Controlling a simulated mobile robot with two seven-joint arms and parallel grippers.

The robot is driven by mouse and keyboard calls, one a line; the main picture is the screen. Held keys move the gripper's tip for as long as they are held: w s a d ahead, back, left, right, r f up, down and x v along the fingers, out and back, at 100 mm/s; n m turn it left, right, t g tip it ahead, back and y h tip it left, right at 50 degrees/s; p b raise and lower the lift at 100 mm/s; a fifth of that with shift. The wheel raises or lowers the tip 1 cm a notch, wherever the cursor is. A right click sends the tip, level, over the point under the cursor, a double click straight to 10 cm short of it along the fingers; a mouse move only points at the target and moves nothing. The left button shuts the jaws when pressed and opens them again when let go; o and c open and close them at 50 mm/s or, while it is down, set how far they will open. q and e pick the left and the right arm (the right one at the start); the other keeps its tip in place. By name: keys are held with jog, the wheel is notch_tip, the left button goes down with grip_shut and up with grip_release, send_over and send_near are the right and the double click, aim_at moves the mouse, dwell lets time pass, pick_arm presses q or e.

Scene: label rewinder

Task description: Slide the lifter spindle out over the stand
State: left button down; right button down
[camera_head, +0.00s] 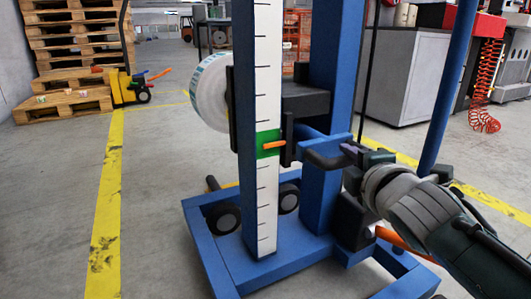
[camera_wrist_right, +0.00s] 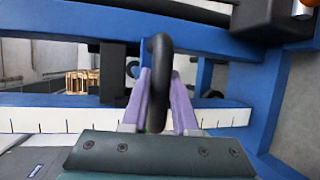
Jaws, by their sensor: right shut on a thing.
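The blue lifter (camera_head: 327,120) stands upright in front of me with a white scale (camera_head: 267,60) on its mast. An orange pointer (camera_head: 275,145) lies across a green band (camera_head: 266,136) on the scale. A white label roll (camera_head: 210,92) sits at the left side of the lifter's carriage. The roll hides the spindle, and I cannot pick out the stand. My right gripper (camera_head: 352,151) is shut on the lifter's black handle (camera_head: 325,161). In the right wrist view its purple fingers (camera_wrist_right: 160,88) flank the dark handle loop (camera_wrist_right: 159,52). My left gripper is out of view.
The lifter's blue base frame (camera_head: 215,256) and wheels rest on the floor. Stacked pallets (camera_head: 75,35) and a yellow pallet truck (camera_head: 124,88) stand back left. A grey cabinet (camera_head: 408,75) stands back right. Floor at left with a yellow line (camera_head: 106,200) is clear.

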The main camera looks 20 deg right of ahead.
jog(key=shift+f, duration=0.1)
jog(key=c, duration=1.1)
grip_release()
jog(key=o, duration=0.4)
jog(key=shift+w, duration=0.2)
jog(key=shift+s+a+r+p, duration=0.15)
jog(key=shift+s+r+p, duration=0.15)
jog(key=shift+s+p, duration=0.2)
jog(key=p+v, duration=0.4)
jog(key=v, duration=0.5)
jog(key=shift+f, duration=0.2)
jog(key=shift+r, duration=0.15)
